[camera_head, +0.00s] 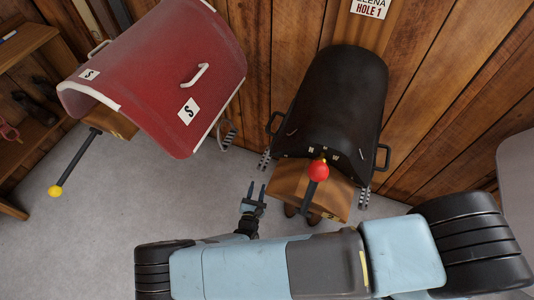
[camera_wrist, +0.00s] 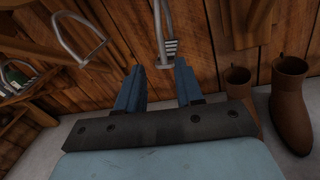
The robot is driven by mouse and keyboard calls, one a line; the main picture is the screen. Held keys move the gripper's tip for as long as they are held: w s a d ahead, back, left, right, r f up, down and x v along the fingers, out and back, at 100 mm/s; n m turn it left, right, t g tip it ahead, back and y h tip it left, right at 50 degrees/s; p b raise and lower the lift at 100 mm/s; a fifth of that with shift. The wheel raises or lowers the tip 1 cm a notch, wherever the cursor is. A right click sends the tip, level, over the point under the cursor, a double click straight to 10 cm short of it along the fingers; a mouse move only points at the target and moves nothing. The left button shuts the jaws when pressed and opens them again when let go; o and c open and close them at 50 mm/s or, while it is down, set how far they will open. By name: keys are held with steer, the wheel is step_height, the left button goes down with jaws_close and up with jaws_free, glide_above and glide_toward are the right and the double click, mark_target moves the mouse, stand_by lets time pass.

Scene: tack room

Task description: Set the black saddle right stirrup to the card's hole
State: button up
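The black saddle (camera_head: 335,100) sits on a wooden rack against the plank wall. A card (camera_head: 371,9) above it reads "HOLE 1", with the name partly cut off. One metal stirrup (camera_head: 264,160) hangs at the saddle's left edge in the head view, another (camera_head: 364,198) at its right edge. My gripper (camera_head: 257,187) is open and empty, below and slightly left of the left-edge stirrup. In the wrist view, a metal stirrup (camera_wrist: 161,40) with a ridged tread hangs beyond and between my open fingertips (camera_wrist: 158,66), apparently apart from them. The strap holes are too small to read.
A red saddle (camera_head: 160,75) marked S stands at the left; its stirrup (camera_head: 226,134) hangs near. A red-knobbed lever (camera_head: 318,172) projects from the black saddle's rack. Brown boots (camera_wrist: 290,105) stand below it. Wooden shelves (camera_head: 25,110) are far left. Grey floor (camera_head: 130,215) is clear.

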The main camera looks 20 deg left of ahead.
mark_target(262, 166)
steer(key=w, duration=0.4)
steer(key=w+a, duration=0.1)
steer(key=w, duration=0.8)
steer(key=shift+w+a, duration=0.3)
steer(key=shift+w, duration=0.05)
jaws_close()
